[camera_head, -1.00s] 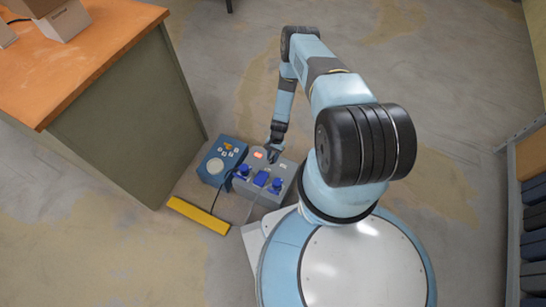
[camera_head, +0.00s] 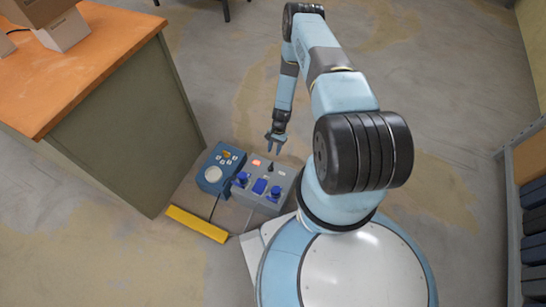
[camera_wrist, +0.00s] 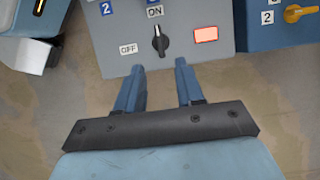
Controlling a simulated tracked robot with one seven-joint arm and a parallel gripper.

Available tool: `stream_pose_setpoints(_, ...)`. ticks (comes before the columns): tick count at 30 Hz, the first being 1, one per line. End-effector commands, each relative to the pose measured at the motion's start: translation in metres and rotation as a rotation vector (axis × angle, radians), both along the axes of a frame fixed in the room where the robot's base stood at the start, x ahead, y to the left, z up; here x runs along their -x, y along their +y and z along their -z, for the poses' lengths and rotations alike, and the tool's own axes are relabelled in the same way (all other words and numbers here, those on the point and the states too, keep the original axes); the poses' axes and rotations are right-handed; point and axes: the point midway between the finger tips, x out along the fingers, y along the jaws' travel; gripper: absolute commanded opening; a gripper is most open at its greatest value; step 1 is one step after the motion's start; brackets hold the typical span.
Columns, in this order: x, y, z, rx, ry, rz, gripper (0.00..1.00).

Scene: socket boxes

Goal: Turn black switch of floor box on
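The grey floor box (camera_head: 282,178) stands on the floor beside the workbench. Its black switch (camera_wrist: 160,43) shows in the wrist view with its handle upright, pointing at the ON label (camera_wrist: 155,12); the OFF label (camera_wrist: 128,48) is to its left. A lamp (camera_wrist: 205,34) right of the switch glows red. In the head view the switch (camera_head: 270,168) is small, with the lamp (camera_head: 256,162) beside it. My gripper (camera_wrist: 160,68) is open and empty, its two fingers apart, just short of the switch and not touching it. It also shows in the head view (camera_head: 275,147), behind the box.
A blue box (camera_head: 213,174) with a round pale dial stands left of the floor box. A yellow bar (camera_head: 197,223) lies in front. The workbench (camera_head: 110,55) is at the left and a shelf (camera_head: 533,190) at the right. The floor behind is clear.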

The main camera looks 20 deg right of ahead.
Motion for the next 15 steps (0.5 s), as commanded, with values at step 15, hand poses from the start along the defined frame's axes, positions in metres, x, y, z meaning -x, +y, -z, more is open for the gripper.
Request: stream_pose_setpoints(15, -0.010, -0.010, -0.034, -0.001, 0.001, 0.000, 0.37)
